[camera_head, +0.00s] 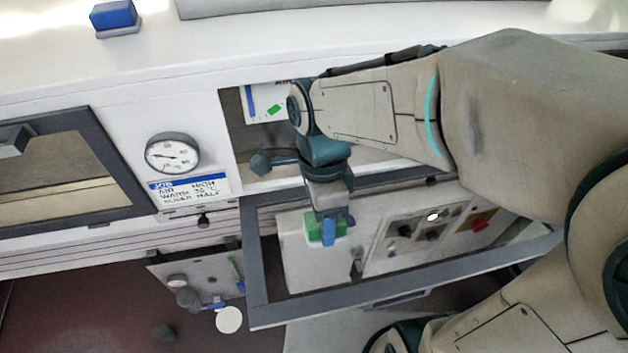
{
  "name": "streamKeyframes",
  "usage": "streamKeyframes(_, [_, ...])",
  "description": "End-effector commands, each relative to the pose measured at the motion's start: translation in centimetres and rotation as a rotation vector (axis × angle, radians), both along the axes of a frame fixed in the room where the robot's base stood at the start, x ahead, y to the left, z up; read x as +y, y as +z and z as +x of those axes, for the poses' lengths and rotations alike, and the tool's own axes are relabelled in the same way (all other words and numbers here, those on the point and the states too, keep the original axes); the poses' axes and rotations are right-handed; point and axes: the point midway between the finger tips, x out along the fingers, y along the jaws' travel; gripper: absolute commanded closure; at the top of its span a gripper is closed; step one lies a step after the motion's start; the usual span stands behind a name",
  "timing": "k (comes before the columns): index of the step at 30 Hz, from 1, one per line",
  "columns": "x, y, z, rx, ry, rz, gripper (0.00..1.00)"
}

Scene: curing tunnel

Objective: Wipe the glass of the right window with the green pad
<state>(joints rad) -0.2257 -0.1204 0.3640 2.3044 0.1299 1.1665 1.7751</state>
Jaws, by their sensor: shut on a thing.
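My gripper (329,214) points down over the right window (256,283) and is shut on the green pad (314,229). The pad shows as a green block with a pale underside, partly hidden by blue fingertip parts. The right window has a grey frame and stands swung out from the wall below its opening (234,115). The pad appears over the upper middle of the glass (305,270); whether it touches the glass I cannot tell. A panel with knobs and a red switch shows in the glass area. My arm hides part of the opening.
The left window (128,175) has a grey frame and looks closed. A round gauge (172,153) and a job label (189,190) are between the windows. A blue-topped block (114,16) is on the upper ledge. A small panel (215,275) is at the window's left.

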Motion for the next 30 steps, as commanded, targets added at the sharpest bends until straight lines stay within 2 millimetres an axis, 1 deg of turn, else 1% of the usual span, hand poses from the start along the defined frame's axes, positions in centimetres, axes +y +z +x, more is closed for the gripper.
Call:
streamKeyframes(1, [0.0,1.0,0.1,0.0,0.0,0.0,0.77])
streamKeyframes(3, [0.1,1.5,0.3,0.0,0.0,0.0,0.77])
streamKeyframes(6, [0.1,1.8,0.4,0.0,-0.001,0.0,0.77])
streamKeyframes(15, [0.1,1.8,0.4,0.0,0.0,0.0,0.77])
streamKeyframes(19, [0.2,2.6,0.6,-0.001,0.0,0.0,0.77])
streamKeyframes(25, [0.3,4.5,1.0,-0.001,0.0,0.001,0.77])
streamKeyframes(30, [0.3,4.7,1.1,0.0,0.0,0.0,0.77])
